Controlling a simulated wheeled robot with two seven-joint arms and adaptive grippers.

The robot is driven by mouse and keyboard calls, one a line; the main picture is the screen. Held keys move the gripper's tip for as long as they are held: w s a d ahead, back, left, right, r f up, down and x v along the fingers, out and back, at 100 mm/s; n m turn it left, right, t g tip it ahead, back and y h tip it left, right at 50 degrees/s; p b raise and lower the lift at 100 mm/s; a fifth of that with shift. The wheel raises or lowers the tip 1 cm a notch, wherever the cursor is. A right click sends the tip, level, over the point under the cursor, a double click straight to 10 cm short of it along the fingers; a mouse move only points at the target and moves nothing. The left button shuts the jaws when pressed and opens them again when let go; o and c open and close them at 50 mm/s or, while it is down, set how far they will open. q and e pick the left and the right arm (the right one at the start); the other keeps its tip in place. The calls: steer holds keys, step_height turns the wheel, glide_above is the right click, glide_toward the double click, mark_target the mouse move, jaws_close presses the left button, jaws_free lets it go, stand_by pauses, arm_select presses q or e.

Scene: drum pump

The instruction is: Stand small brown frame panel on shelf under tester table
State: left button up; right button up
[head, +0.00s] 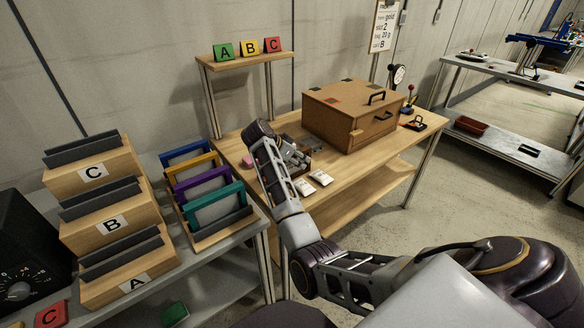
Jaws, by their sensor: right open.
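I cannot pick out a small brown frame panel in the head view. The wooden table (348,184) with a large brown box (345,116) on top appears to be the tester table. Its lower shelf (340,208) shows below the top, with its visible part bare. My right arm reaches across in front of the table's left part and hides some of the top and shelf. My right gripper (297,157) is open above the left part of the tabletop, and I see nothing held in it. My left gripper is out of view.
Coloured frames (213,193) stand in a wooden rack on the grey bench at left, beside slotted blocks labelled A, B (111,223) and C. White packets (320,177) lie near the table's front edge. A raised shelf (247,61) holds A, B, C cards. Floor (455,215) is open at right.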

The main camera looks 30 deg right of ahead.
stand_by(0.3)
jaws_close()
steer(key=shift+r, duration=0.15)
stand_by(0.3)
steer(key=shift+r, duration=0.5)
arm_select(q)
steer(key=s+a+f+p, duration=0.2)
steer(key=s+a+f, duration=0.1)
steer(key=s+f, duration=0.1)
arm_select(e)
step_height(320, 180, up, 17)
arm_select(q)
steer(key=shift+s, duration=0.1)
arm_select(e)
steer(key=shift+f, duration=0.1)
